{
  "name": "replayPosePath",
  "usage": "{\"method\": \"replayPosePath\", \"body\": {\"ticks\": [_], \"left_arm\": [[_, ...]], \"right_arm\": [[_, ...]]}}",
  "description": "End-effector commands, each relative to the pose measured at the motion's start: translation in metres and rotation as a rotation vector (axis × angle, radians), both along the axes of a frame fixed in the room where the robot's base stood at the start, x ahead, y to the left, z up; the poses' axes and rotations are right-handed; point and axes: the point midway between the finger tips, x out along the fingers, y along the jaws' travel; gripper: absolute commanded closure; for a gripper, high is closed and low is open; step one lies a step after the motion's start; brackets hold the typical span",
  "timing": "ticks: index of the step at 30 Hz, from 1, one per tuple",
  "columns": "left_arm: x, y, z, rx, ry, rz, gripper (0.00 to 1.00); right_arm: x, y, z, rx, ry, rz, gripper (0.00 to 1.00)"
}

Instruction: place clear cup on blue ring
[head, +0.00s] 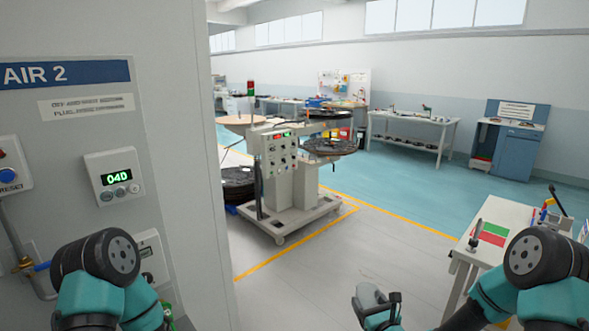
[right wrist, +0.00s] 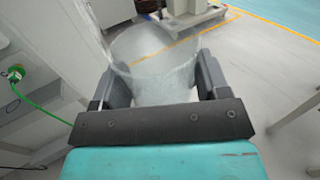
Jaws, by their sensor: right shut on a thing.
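A clear cup (right wrist: 155,62) sits between the two dark fingers of my right gripper (right wrist: 155,88) in the right wrist view. The fingers are shut on its sides, and the floor shows through its wall. In the head view my right gripper (head: 377,302) is low in the picture, right of centre, over the grey floor. The cup is hard to make out there. My left arm shows at the lower left of the head view, but its gripper is out of the picture. I cannot make out a blue ring in either view.
A grey wall panel (head: 110,190) with a 04D display (head: 116,179) stands close on the left. A rewind machine (head: 290,170) stands ahead inside yellow floor lines. A white table (head: 510,215) with red and green patches is at the right. The floor between is clear.

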Motion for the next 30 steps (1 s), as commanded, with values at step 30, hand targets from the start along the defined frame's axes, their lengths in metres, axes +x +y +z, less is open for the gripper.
{"method": "replayPosePath", "body": {"ticks": [30], "left_arm": [[0.000, 0.000, 0.000, 0.000, 0.000, 0.000, 0.01]], "right_arm": [[0.003, 0.002, -0.218, -0.007, 0.004, -0.261, 0.54]]}}
